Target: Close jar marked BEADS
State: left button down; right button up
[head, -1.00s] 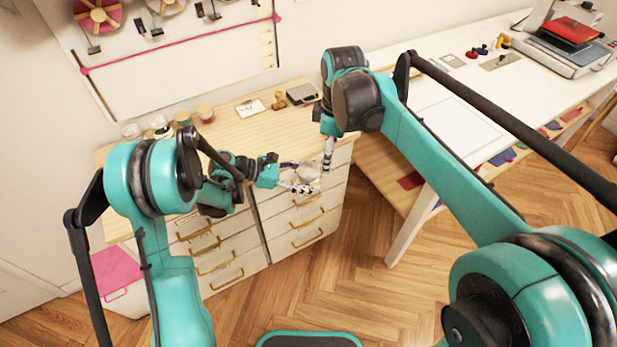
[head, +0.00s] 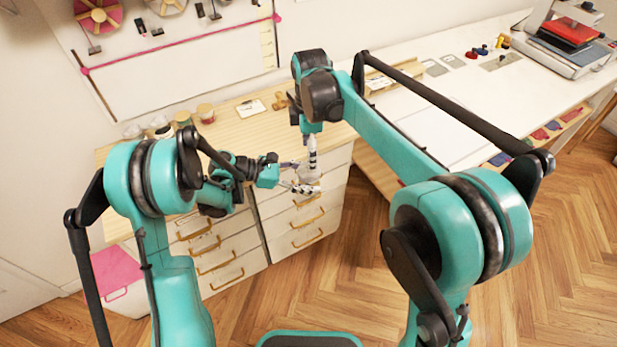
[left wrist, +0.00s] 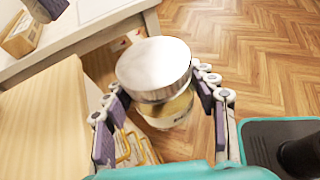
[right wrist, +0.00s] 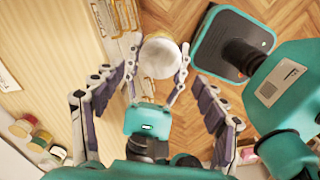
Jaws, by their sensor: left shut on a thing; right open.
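My right gripper (head: 312,152) points down just above the jar. In the right wrist view its fingers (right wrist: 163,76) are spread, with the round lid (right wrist: 160,58) between and beyond them.
The wooden-topped drawer cabinet (head: 235,130) stands behind the grippers, with several small jars (head: 205,113) at its back left. A white worktable (head: 450,105) stands to the right. The wood floor (head: 350,270) in front is clear.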

aim_at(309, 180)
notch_tip(309, 180, down, 6)
jog(key=shift+r, duration=0.1)
dwell(0.4)
